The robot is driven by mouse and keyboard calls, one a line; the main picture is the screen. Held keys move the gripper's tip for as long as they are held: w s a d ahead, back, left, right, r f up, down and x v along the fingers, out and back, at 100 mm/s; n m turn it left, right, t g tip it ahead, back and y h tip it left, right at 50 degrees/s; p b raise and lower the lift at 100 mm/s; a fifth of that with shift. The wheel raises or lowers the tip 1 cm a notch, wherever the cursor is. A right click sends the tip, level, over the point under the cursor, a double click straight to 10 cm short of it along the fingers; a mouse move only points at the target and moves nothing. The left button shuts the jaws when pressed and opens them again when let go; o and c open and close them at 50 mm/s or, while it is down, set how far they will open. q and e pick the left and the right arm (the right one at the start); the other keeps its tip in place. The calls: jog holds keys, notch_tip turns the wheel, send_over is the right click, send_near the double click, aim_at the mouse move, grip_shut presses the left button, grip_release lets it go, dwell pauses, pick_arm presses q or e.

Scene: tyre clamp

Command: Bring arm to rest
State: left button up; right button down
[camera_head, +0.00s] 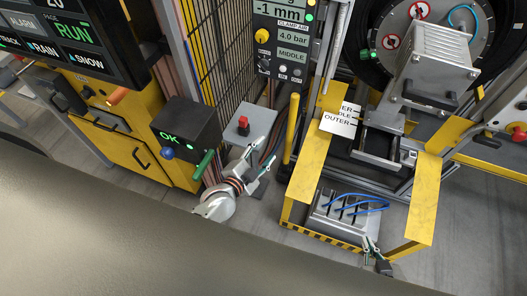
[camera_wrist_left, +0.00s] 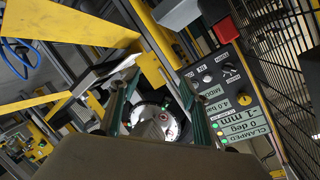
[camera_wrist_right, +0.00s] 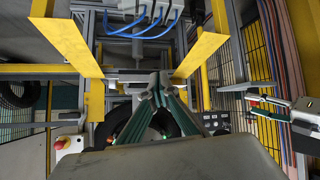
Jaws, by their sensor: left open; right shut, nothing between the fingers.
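My left gripper (camera_head: 259,158) is in front of the grey post with a red button (camera_head: 243,124), its fingers apart and empty. In the left wrist view its two green-edged fingers (camera_wrist_left: 155,100) stand wide apart, with the round clamp face visible between them. My right gripper (camera_head: 370,244) is low, by the front of the yellow frame (camera_head: 302,182). In the right wrist view its fingertips (camera_wrist_right: 160,88) meet with nothing between them. My left gripper also shows at the right of that view (camera_wrist_right: 252,103).
The control panel (camera_head: 284,38) reads -1 mm, 4.0 bar and MIDDLE; the left wrist view also shows CLAMPED. A tyre (camera_head: 366,58) sits behind the clamp motor (camera_head: 433,62). A black OK box (camera_head: 186,135) and wire fence (camera_head: 215,50) stand left. A grey block with blue hoses (camera_head: 340,215) lies low.

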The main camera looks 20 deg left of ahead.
dwell(0.4)
pick_arm(q)
jog(key=s+a+n+g, duration=0.2)
jog(key=s+n, duration=0.1)
jog(key=s, duration=0.5)
jog(key=s+a+f+n+g, duration=0.1)
jog(key=s+n, duration=0.3)
jog(key=s, duration=0.5)
jog(key=shift+s+a+f+n+g, duration=0.25)
jog(key=shift+s+a+n+g, duration=0.05)
jog(key=shift+a+g, duration=0.1)
pick_arm(e)
jog(key=shift+y, duration=0.4)
jog(key=a+r, duration=0.1)
jog(key=w+a+r, duration=0.1)
jog(key=r, duration=0.1)
jog(key=shift+w+a+r, duration=0.1)
jog(key=shift+w+a, duration=0.05)
jog(key=shift+a, duration=0.05)
jog(key=shift+d, duration=0.1)
pick_arm(q)
grip_shut()
pick_arm(e)
jog(key=shift+f, duration=0.3)
jog(key=shift+r, duration=0.2)
jog(key=shift+f, duration=0.1)
